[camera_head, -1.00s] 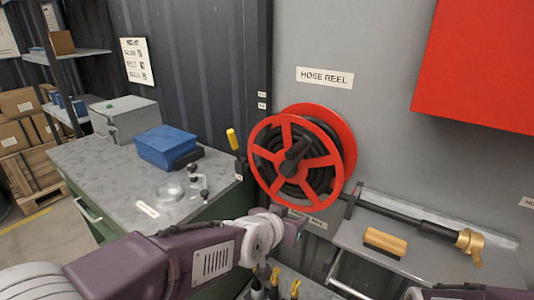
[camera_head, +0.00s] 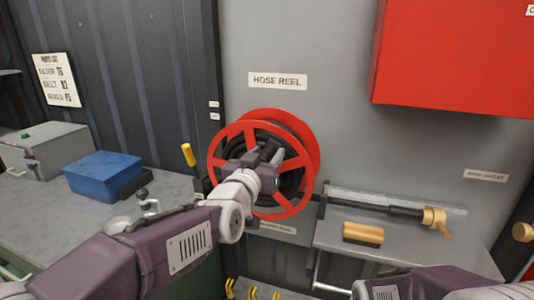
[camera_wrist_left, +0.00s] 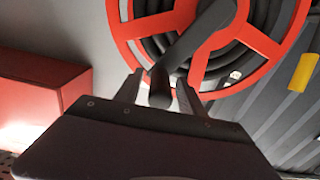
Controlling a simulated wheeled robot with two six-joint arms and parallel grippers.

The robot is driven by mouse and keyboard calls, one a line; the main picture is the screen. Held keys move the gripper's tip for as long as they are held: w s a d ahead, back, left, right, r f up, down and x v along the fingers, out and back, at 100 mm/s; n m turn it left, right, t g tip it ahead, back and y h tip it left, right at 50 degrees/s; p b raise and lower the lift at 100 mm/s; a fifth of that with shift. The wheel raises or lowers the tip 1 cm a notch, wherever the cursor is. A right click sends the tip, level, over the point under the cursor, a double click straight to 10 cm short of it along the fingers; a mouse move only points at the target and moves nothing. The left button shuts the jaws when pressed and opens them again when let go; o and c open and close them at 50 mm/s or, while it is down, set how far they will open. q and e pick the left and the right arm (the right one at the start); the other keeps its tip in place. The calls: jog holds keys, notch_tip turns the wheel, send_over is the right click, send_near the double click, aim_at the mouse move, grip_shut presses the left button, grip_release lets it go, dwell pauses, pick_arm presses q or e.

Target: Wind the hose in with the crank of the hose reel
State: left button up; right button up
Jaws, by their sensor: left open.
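The hose reel (camera_head: 213,160) has a red spoked rim and a dark hose wound inside, and hangs on the grey wall. It also fills the top of the left wrist view (camera_wrist_left: 121,25). Its dark crank (camera_wrist_left: 200,35) runs across the spokes, with the handle end towards the camera. My left gripper (camera_head: 268,155) is in front of the reel and hides much of the crank in the head view. In the left wrist view its fingers (camera_wrist_left: 160,92) are open on either side of the crank handle; contact cannot be told. My right gripper is out of view.
A yellow-handled lever (camera_head: 188,155) stands left of the reel. A bench with a blue bin (camera_head: 103,177) and grey box (camera_head: 47,150) is at left. A shelf with a brass-tipped nozzle (camera_head: 434,217) and brush (camera_head: 363,234) is at right, below a red cabinet (camera_head: 455,60).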

pick_arm(q)
jog(key=shift+w+d, duration=0.15)
jog(key=shift+w, duration=0.2)
grip_shut()
dwell(1.2)
